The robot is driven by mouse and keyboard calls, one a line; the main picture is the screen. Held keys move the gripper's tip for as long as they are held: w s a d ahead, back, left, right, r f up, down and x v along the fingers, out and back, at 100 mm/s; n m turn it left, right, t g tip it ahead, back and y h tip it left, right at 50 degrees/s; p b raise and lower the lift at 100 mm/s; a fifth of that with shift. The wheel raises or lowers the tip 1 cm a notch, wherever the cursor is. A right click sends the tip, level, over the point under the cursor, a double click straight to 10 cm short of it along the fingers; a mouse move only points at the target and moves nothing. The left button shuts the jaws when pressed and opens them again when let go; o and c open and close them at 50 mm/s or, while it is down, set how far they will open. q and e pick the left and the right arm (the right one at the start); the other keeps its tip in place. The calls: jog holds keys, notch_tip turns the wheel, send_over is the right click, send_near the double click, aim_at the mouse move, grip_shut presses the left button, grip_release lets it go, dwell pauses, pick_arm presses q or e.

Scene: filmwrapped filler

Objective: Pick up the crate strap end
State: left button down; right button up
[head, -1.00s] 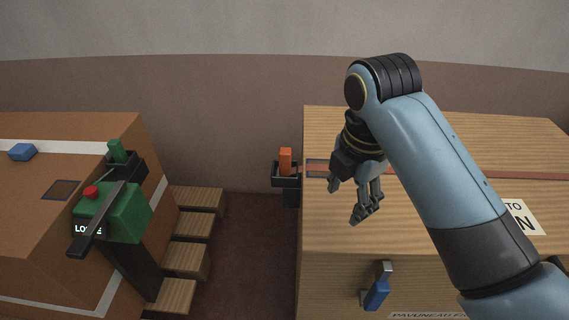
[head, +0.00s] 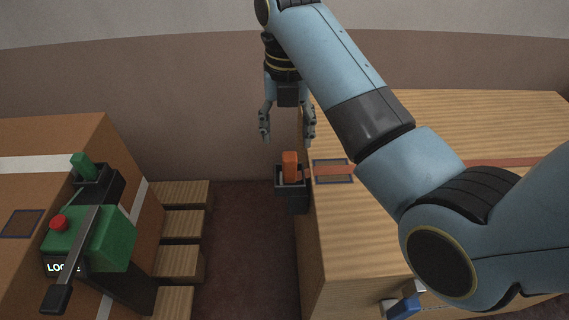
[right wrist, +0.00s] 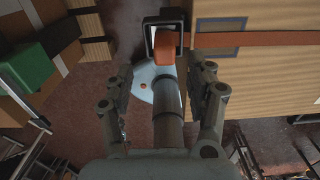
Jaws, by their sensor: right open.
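The crate strap end (head: 290,165) is an orange upright piece in a dark holder (head: 292,196) at the left edge of the wooden crate (head: 390,240). A reddish strap (head: 500,162) runs from it across the crate top. My right gripper (head: 287,128) is open and empty. It points down, with its fingertips above the strap end in the head view, apart from it. In the right wrist view the orange strap end (right wrist: 165,46) shows between and beyond the two open fingers, within its black square holder (right wrist: 150,42). My left gripper is not in view.
An orange-brown box with white bands (head: 50,140) stands at the left. It has a green device (head: 95,238) with a red button and black lever. Wooden steps (head: 180,228) lie between box and crate. A blue-handled latch (head: 403,305) is on the crate's front.

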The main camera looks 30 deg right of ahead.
aim_at(290, 155)
notch_tip(290, 155, down, 3)
jog(key=shift+s+r, duration=0.15)
jog(key=shift+f, duration=0.25)
jog(key=f, duration=0.2)
jog(key=f+b, duration=0.1)
jog(key=f, duration=0.2)
jog(key=shift+s+d, duration=0.2)
jog(key=shift+c, duration=1.5)
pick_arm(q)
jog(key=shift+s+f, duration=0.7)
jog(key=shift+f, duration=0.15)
pick_arm(e)
grip_shut()
